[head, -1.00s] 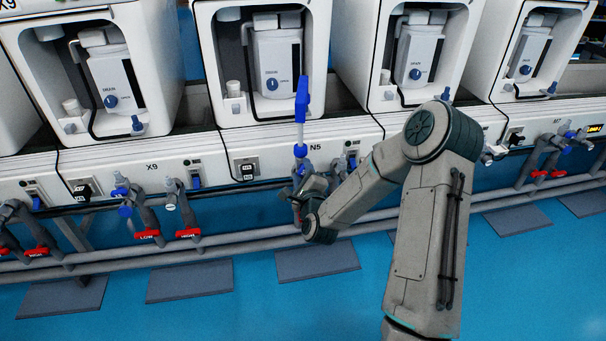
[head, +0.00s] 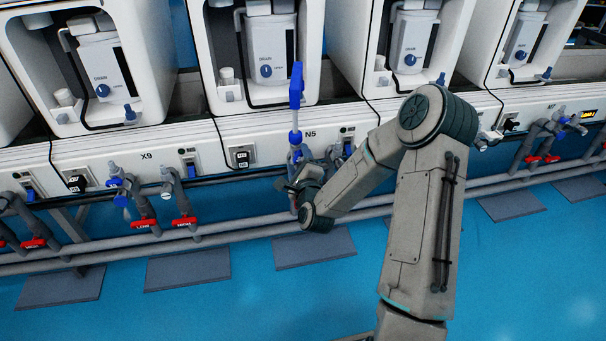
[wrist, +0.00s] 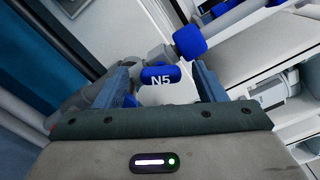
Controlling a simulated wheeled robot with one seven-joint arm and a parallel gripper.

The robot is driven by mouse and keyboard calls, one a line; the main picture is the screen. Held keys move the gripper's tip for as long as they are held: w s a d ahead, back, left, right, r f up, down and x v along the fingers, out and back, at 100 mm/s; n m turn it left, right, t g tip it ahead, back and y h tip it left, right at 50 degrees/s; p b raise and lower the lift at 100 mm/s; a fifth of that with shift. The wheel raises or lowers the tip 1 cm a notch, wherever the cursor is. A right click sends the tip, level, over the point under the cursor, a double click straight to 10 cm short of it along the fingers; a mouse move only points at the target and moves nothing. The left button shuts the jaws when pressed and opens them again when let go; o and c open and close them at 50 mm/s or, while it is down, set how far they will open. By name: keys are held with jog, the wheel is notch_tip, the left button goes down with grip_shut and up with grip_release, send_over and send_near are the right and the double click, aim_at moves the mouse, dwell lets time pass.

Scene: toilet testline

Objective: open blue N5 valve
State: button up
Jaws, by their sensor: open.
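The blue N5 valve (wrist: 160,75), lettered N5 in white over a pale body, shows in the wrist view. It lies between the two blue-grey fingers of my gripper (wrist: 164,86), which are apart on either side of it. I cannot tell whether either finger touches it. In the head view my gripper (head: 293,182) is at the pipes below the N5 label, and its own links and wrist hide most of the valve there. A blue cap (wrist: 190,40) on a grey fitting stands just beyond the valve.
A tall blue-topped piece (head: 297,85) rises above the N5 pipes. To the left, the X9 pipes carry red handles (head: 184,221). Grey rails (head: 240,230) run below the white panels. Blue floor in front is open apart from dark grey plates (head: 188,269).

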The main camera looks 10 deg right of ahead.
jog(key=s+p, duration=0.9)
jog(key=s, duration=0.4)
jog(key=shift+s, duration=0.1)
